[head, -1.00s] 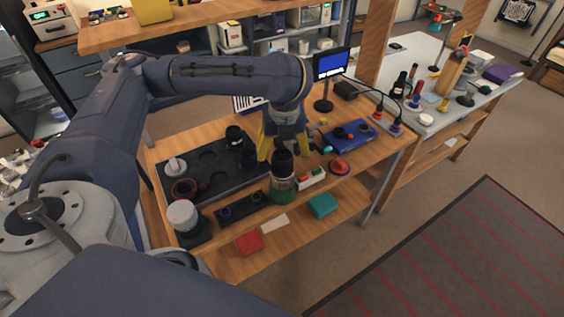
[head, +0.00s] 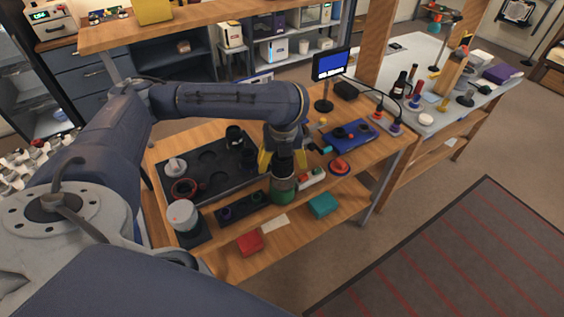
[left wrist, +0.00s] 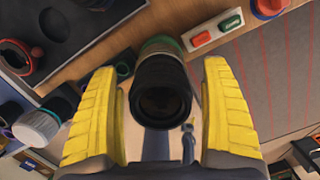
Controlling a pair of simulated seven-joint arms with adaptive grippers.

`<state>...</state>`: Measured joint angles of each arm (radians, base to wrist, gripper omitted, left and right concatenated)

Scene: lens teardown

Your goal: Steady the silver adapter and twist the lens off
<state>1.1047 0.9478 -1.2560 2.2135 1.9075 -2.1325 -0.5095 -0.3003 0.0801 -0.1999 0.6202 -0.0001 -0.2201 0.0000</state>
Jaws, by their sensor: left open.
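The black lens (head: 284,170) stands upright on the silver adapter (head: 283,184), above a green base (head: 283,197) at the bench's front edge. In the left wrist view the lens (left wrist: 162,92) points its dark open end at the camera, with a sliver of the silver adapter (left wrist: 161,48) behind it. My left gripper (head: 282,160) is open above the lens. Its yellow fingers (left wrist: 160,75) stand on either side of the lens, with a gap visible on each side. My right gripper is not in view.
A black tray (head: 207,177) with round recesses lies left of the lens. A small panel with green and red buttons (head: 311,178) and a red knob (head: 339,166) stand close on the right. A monitor (head: 331,65) and a blue device (head: 350,133) are behind.

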